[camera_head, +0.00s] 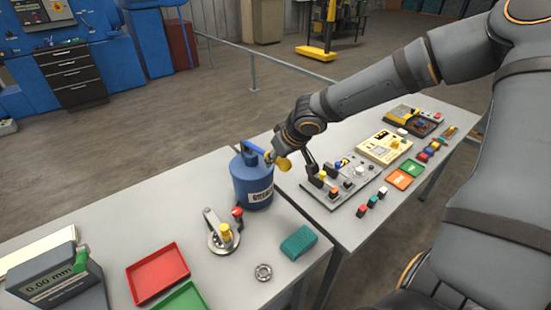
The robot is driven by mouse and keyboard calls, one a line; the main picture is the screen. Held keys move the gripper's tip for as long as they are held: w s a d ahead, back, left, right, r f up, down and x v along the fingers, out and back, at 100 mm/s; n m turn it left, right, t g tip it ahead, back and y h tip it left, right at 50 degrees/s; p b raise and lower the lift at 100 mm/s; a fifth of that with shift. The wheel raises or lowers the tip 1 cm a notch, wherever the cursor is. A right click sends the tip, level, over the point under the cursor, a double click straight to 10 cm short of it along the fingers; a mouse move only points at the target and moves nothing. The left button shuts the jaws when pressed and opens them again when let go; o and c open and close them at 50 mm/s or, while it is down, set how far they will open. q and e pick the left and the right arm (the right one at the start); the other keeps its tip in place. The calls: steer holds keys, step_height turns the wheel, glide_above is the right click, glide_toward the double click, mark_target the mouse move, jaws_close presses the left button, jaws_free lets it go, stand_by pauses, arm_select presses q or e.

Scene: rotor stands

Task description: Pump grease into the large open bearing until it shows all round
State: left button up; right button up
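My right gripper (282,160) reaches in from the right at the can's upper right side, close to a yellow part there. Whether its fingers are closed on that part is too small to tell. A metal ring bearing (263,272) lies flat on the table in front of the can. A round metal fixture (222,239) with an upright lever and yellow and red parts stands left of it. My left gripper is out of view.
A teal block (298,243) lies beside the bearing. A red tray (157,273), a green tray (182,299) and a digital readout (56,281) are at left. A switch panel (345,183) lies on the right table. The near table's back left is clear.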

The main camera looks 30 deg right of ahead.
steer(key=c, duration=0.3)
steer(key=shift+f, duration=0.1)
steer(key=shift+f+b, duration=2.25)
steer(key=shift+f, duration=0.1)
step_height(320, 180, up, 5)
steer(key=p, duration=0.5)
steer(key=shift+w+f, duration=0.1)
steer(key=o, duration=0.9)
steer(key=shift+o, duration=0.2)
